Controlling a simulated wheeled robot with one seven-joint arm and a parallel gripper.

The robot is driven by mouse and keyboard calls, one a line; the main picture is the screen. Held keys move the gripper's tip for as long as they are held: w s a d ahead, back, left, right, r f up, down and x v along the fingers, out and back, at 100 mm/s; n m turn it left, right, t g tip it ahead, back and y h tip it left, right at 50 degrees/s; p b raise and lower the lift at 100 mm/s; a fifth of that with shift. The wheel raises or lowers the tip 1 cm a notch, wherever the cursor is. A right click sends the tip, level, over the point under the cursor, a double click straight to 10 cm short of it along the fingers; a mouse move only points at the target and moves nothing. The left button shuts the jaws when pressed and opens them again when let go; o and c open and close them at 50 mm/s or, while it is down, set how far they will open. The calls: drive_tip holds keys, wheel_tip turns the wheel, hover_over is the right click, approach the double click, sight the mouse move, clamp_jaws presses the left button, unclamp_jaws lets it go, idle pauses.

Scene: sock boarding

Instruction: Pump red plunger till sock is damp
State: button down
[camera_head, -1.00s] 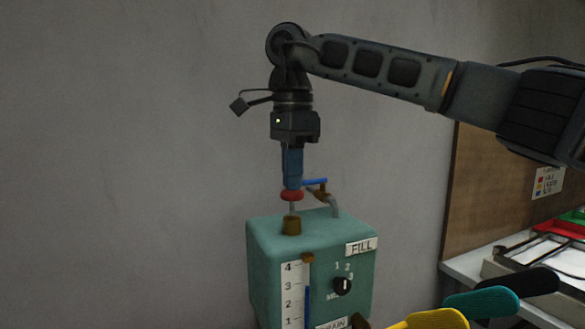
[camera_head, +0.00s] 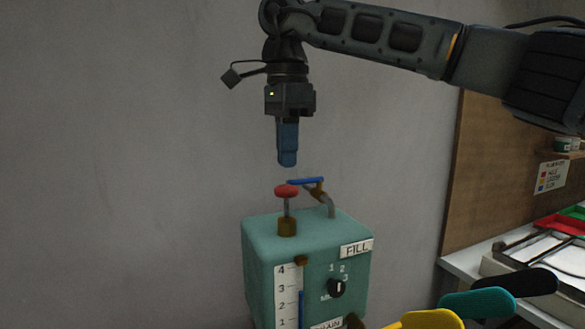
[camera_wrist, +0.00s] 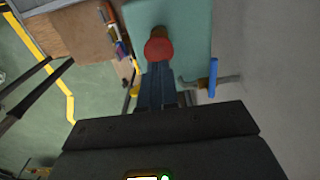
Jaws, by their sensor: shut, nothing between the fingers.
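The red plunger (camera_head: 287,190) stands up on its rod from a brass collar on top of the teal tank (camera_head: 258,262). My gripper (camera_head: 287,163) is shut and empty, pointing down a little above the red knob, with a gap between them. In the wrist view the closed blue fingers (camera_wrist: 157,75) reach toward the red knob (camera_wrist: 159,50). The tank's front has a level gauge (camera_head: 288,295) marked 1 to 4, with a blue column up to about 3. I cannot make out a sock for certain.
A tap with a blue lever (camera_head: 306,181) stands just right of the plunger. A dial (camera_head: 337,288) sits under the FILL label. Yellow (camera_head: 428,320), teal and black rounded shapes are at lower right. Beyond them is a white bench (camera_head: 470,265) with trays. Free wall lies left.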

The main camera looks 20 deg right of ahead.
sight(287, 186)
wheel_tip(287, 186, up, 8)
drive_tip(key=shift+f, duration=0.25)
drive_tip(key=shift+s, duration=0.1)
idle(0.7)
